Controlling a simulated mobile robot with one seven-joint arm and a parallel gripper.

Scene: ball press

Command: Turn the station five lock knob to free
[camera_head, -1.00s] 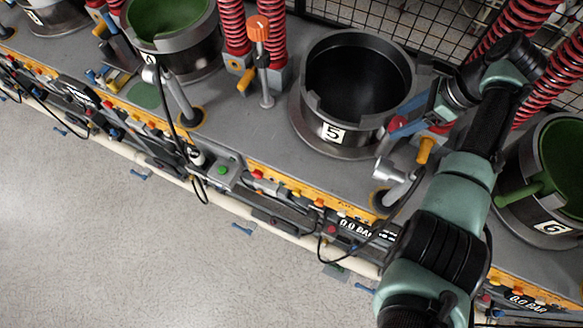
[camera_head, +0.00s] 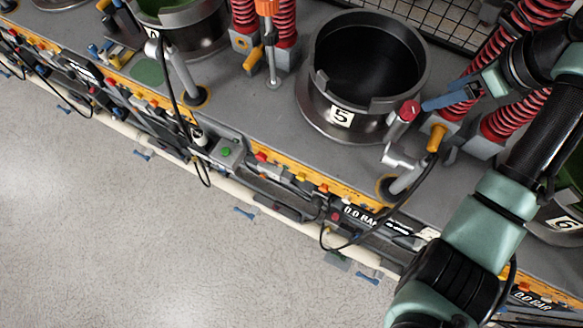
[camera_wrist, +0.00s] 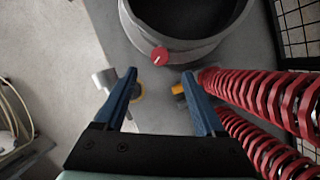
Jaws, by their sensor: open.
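The station five lock knob (camera_head: 408,110) is a red round knob on a grey post, at the right front of the black pot marked 5 (camera_head: 341,115). In the wrist view the knob (camera_wrist: 159,57) shows its red top with a short white slanted line, beside the pot's rim (camera_wrist: 190,50). My gripper (camera_head: 455,99) is to the right of the knob in the head view, with blue fingers pointing towards it. In the wrist view my open gripper (camera_wrist: 160,74) has its fingertips on either side of the knob's line, apart from it and holding nothing.
A yellow handle (camera_head: 437,137) and a grey angled post (camera_head: 400,165) stand close to the knob. Red coil springs (camera_head: 515,118) rise behind my gripper. An orange-handled lever (camera_head: 266,8) stands left of the pot.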

